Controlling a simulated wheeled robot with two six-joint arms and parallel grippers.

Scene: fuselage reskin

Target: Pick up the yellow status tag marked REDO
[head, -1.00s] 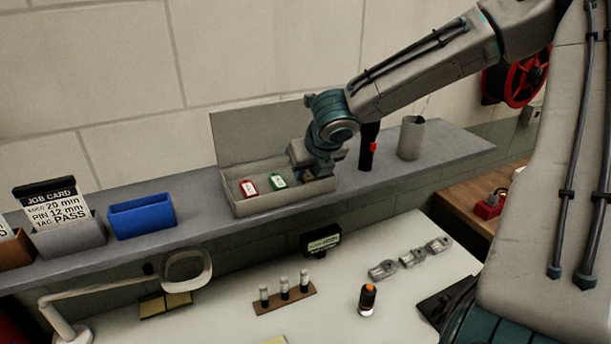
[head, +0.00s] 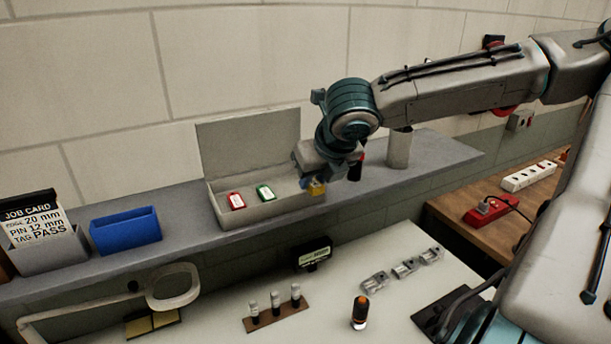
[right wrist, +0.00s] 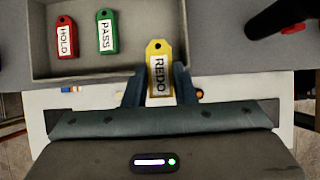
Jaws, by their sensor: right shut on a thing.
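The yellow status tag (right wrist: 159,72) marked REDO is held between the two fingers of my right gripper (right wrist: 159,90) in the right wrist view. In the head view the yellow tag (head: 316,187) shows below my right gripper (head: 313,180), at the right end of the open grey tag box (head: 262,213). The red HOLD tag (right wrist: 66,38) and green PASS tag (right wrist: 107,33) lie inside the box. They also show in the head view, red (head: 236,201) and green (head: 265,192). My left gripper is not in view.
The grey shelf (head: 190,231) also carries a blue bin (head: 126,230), a job card holder (head: 45,256), a dark cylinder (head: 355,170) and a grey cup (head: 398,149). The white bench below holds a magnifier lamp (head: 172,286), vials (head: 275,304) and metal brackets (head: 404,268).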

